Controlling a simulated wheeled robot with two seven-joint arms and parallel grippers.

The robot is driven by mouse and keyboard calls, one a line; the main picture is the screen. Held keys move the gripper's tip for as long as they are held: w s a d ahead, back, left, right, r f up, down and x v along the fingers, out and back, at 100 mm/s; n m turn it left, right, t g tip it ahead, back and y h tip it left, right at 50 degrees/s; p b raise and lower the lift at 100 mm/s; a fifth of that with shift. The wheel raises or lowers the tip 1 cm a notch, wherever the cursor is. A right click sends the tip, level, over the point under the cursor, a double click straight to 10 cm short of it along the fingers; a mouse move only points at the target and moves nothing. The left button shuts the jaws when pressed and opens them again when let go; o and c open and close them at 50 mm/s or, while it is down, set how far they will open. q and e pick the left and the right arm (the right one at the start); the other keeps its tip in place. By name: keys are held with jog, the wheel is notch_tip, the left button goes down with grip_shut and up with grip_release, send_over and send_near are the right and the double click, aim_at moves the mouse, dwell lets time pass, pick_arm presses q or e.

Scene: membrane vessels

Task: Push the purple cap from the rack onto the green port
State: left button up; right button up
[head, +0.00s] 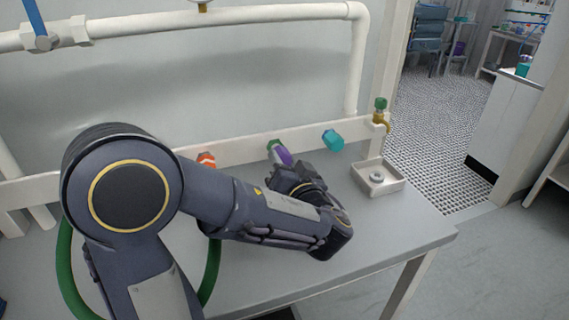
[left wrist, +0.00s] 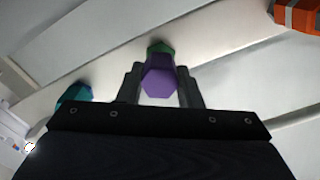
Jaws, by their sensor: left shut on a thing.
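The purple cap (head: 284,156) is between the fingers of my left gripper (left wrist: 159,82), which is shut on it. In the left wrist view the cap (left wrist: 158,78) shows its six-sided end, with a finger on each side. The green port (head: 273,146) on the pale rail is right beyond the cap and in line with it. In the left wrist view only a sliver of the green port (left wrist: 161,47) shows past the cap. I cannot tell how far the cap sits over the port. My right gripper is not in view.
An orange fitting with a white band (head: 206,159) and a teal fitting (head: 333,140) flank the green port on the rail (head: 236,140). A pale square tray (head: 395,184) holding a grey ring (head: 376,177) and a brass valve (head: 381,118) are to the right. The bench front is clear.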

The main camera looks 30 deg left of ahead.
pick_arm(q)
jog(key=shift+b+x, duration=0.4)
jog(key=shift+x, duration=0.5)
jog(key=o, duration=1.2)
jog(key=shift+c, duration=0.2)
